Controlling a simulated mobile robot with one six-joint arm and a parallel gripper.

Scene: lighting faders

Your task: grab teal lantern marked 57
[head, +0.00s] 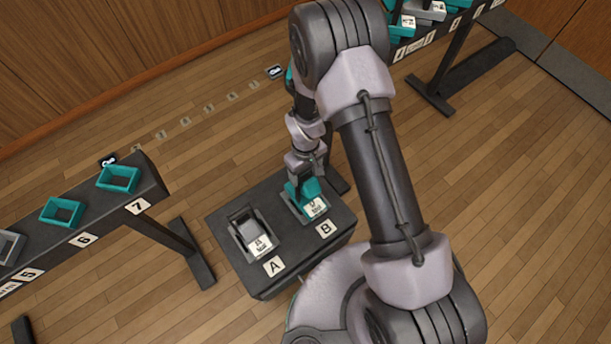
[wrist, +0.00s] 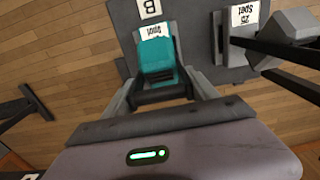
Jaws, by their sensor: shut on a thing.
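A teal lantern (head: 303,190) stands at the spot marked B on the dark bench, with a white label on its front. The label's number is too small to read in the head view. In the wrist view the teal lantern (wrist: 157,60) lies between the fingers, and its label shows upside down with the number not legible. My gripper (wrist: 160,93) is shut on this lantern. In the head view my gripper (head: 302,178) comes down on it from above and hides part of it. I cannot tell whether the lantern is clear of the bench.
A grey lantern (head: 249,230) stands at spot A, close to the left; it also shows in the wrist view (wrist: 240,45). The dark bench (head: 285,280) carries both spots. A rail (head: 150,180) with teal frames stands left. Another loaded rail (head: 435,38) stands at the back right.

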